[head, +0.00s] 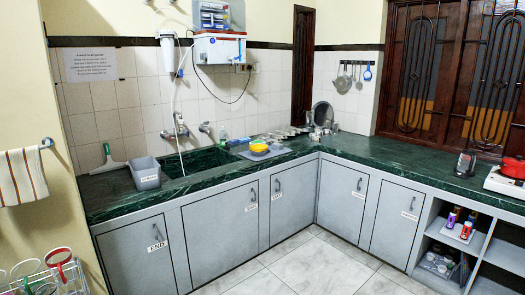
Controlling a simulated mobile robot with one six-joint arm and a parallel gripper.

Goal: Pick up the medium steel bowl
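I cannot pick out the medium steel bowl for certain. Several small shiny metal items (284,134) stand along the wall at the back of the green counter (335,145); they are too small to tell apart. A round steel plate or lid (322,112) leans upright in the back corner, with other small metal pieces around it. My gripper does not show in the head view, so its place and whether it holds anything cannot be seen.
A sink (197,161) lies in the counter's left part, with a grey caddy (145,173) beside it. A yellow item (258,147) sits right of the sink. A wire rack (50,280) stands at lower left. The tiled floor (315,268) is clear.

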